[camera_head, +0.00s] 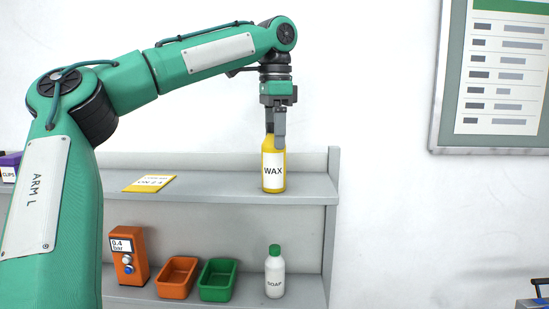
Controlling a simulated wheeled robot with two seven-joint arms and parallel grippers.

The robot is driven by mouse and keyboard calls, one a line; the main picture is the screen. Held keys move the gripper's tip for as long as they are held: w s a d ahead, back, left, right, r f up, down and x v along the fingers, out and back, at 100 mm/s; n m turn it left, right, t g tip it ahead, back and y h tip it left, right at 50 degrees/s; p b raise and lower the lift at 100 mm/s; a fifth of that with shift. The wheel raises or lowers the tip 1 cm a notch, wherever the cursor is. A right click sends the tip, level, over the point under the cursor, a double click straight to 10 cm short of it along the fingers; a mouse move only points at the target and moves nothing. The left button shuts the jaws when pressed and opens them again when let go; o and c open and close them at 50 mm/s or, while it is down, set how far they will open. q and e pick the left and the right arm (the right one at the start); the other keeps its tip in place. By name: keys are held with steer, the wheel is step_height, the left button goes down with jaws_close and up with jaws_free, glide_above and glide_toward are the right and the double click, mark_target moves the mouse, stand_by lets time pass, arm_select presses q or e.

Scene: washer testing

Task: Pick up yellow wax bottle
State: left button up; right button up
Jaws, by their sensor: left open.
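The yellow wax bottle (273,172) stands upright on the upper shelf, near its right end, with a white label reading "WAX". My left gripper (276,138) points straight down at the top of the bottle. Its jaws are open, and the near finger covers part of the bottle's neck. I cannot tell whether the fingers touch the bottle. My right gripper is not in view.
A yellow card (149,183) lies on the upper shelf (215,198). Below stand an orange gauge box (127,255), an orange bin (178,277), a green bin (217,279) and a soap bottle (275,272). A purple clips box (9,167) is at far left.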

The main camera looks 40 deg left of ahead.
mark_target(273, 146)
arm_select(q)
steer(key=shift+a+f+p, duration=0.2)
steer(key=shift+f+p, duration=0.05)
steer(key=shift+f, duration=0.7)
steer(key=shift+a+f+p, duration=0.15)
steer(key=shift+f+p, duration=0.1)
steer(key=shift+f, duration=0.7)
steer(key=shift+d, duration=0.2)
steer(key=shift+c, duration=0.6)
steer(key=shift+w, duration=0.1)
steer(key=c, duration=1.1)
steer(key=shift+a+r, duration=0.1)
steer(key=shift+c, duration=0.3)
steer(key=shift+r, duration=0.1)
